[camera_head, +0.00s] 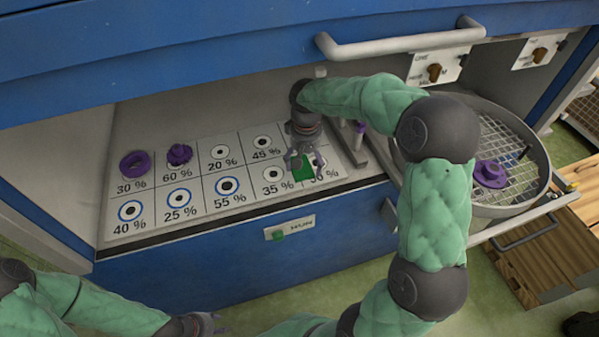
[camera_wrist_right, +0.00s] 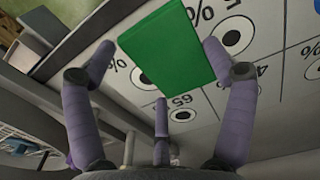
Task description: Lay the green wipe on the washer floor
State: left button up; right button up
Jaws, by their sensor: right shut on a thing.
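The green wipe (camera_head: 302,172) is a small flat green rectangle over the front right part of the marked white board. It fills the upper middle of the right wrist view (camera_wrist_right: 168,48). My right gripper (camera_head: 305,159) is shut on it, with purple fingers on both sides of it in the wrist view. The wipe hides part of the board's printed marks. The blue washer (camera_head: 200,262) is open at the front, and its grey floor (camera_head: 75,150) shows beside the board. My left gripper (camera_head: 207,322) is low in front of the washer; its finger state is unclear.
The board (camera_head: 112,232) bears printed circles and percentages. A purple ring (camera_head: 134,165) and a purple knobbed part (camera_head: 179,154) sit at its back left. A round mesh basket (camera_head: 520,150) with a purple part (camera_head: 490,174) stands at right. A grey handle (camera_head: 400,43) overhangs the opening.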

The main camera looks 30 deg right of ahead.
jog(key=w+f+b, duration=0.1)
jog(key=w+f, duration=0.1)
jog(key=f, duration=0.1)
jog(key=shift+w, duration=0.3)
jog(key=shift+w+f+b, duration=0.1)
jog(key=shift+f+b, duration=0.55)
jog(key=shift+f, duration=0.9)
jog(key=shift+f, duration=0.5)
jog(key=o, duration=0.8)
notch_tip(320, 180, up, 8)
jog(key=p, duration=0.3)
jog(key=shift+r, duration=0.25)
